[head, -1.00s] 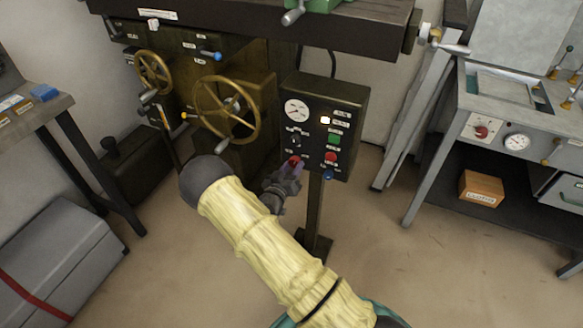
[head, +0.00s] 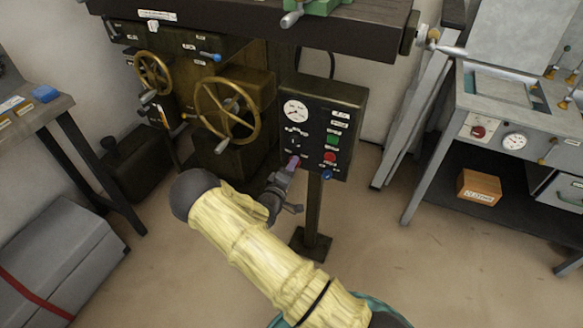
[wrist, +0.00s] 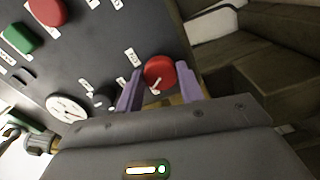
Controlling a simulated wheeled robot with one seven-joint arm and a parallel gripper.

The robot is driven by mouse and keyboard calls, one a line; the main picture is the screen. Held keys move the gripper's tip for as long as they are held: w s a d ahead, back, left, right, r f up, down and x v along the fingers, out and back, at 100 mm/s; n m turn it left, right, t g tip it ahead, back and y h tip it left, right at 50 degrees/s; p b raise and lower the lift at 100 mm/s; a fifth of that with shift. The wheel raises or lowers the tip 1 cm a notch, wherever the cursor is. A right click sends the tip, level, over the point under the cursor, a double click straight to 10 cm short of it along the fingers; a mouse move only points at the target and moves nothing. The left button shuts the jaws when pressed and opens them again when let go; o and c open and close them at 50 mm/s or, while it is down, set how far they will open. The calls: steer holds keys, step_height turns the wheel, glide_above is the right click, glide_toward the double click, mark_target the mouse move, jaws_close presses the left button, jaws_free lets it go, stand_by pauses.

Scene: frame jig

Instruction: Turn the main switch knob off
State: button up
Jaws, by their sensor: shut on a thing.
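The main switch knob is a red round knob (wrist: 159,72) at the lower edge of the dark control box (head: 352,112). In the wrist view it sits between the two purple fingers of my gripper (wrist: 159,80), which is shut on it. A pale mark shows on the knob near the fingers. In the head view my gripper (head: 292,166) is at the box's lower left corner and mostly covers the knob. The indicator lamp spot at the upper middle of the box looks dark.
A green button (head: 332,141), a red button (head: 330,157), a blue knob (head: 327,174) and a round gauge (head: 296,111) share the panel. A brass handwheel (head: 227,110) stands left of the box. Open floor lies below.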

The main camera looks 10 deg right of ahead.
steer(key=shift+a+n, duration=0.15)
steer(key=shift+n, duration=1.25)
steer(key=o, duration=1)
steer(key=p+v, duration=0.1)
steer(key=v, duration=1.6)
steer(key=shift+s, duration=0.15)
